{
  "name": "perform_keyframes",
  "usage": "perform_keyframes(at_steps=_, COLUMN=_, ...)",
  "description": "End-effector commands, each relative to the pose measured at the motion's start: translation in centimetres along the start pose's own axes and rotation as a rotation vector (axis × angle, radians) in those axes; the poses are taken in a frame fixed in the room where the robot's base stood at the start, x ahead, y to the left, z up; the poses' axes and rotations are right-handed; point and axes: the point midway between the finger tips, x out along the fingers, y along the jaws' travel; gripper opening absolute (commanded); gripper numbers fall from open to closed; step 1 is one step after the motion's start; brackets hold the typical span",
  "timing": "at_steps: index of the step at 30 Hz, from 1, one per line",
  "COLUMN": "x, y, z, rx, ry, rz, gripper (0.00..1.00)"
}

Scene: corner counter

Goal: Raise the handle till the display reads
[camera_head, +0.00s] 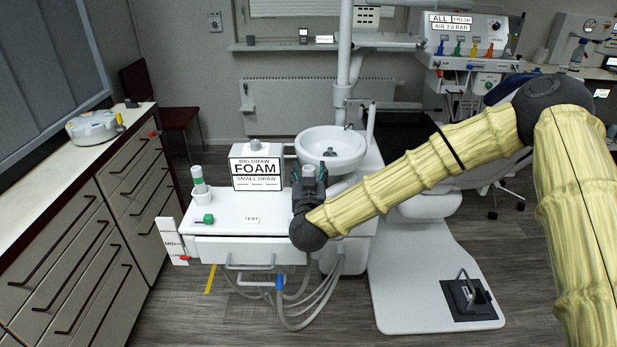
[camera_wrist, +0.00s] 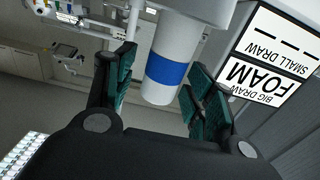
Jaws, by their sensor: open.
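My gripper (camera_head: 308,172) is open above the right end of the white cart top, its teal finger pads apart. In the wrist view the gripper (camera_wrist: 160,95) has a white cylinder with a blue band (camera_wrist: 166,72) between its open fingers, with gaps at both sides. The cylinder hangs from a white body at the picture's top. I cannot tell whether it is the handle. A sign box (camera_head: 256,168) reads BIG DRAW, FOAM, SMALL DRAW; it shows upside down in the wrist view (camera_wrist: 272,62). A panel display (camera_head: 451,23) at the back reads ALL FRESH, AIR 2.0 BAR.
The white cart (camera_head: 270,232) has a green knob (camera_head: 208,218), a green-banded cylinder (camera_head: 198,180) and a front bar (camera_head: 248,265). A white basin (camera_head: 331,148) stands behind my gripper. A drawer counter (camera_head: 85,215) lines the left. Hoses hang below the cart.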

Motion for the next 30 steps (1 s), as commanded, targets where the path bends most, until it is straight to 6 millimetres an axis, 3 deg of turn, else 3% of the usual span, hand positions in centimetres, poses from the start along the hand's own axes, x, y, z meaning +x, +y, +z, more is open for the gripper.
perform_keyframes(at_steps=11, x=0.42, y=-0.01, z=-0.04, rx=0.0, ry=0.001, rz=0.0, gripper=0.54)
perform_keyframes(at_steps=19, x=0.4, y=-0.02, z=-0.03, rx=0.0, ry=0.001, rz=0.0, gripper=0.05)
perform_keyframes(at_steps=30, x=0.4, y=-0.04, z=-0.75, rx=0.0, ry=0.002, rz=-0.001, gripper=0.02)
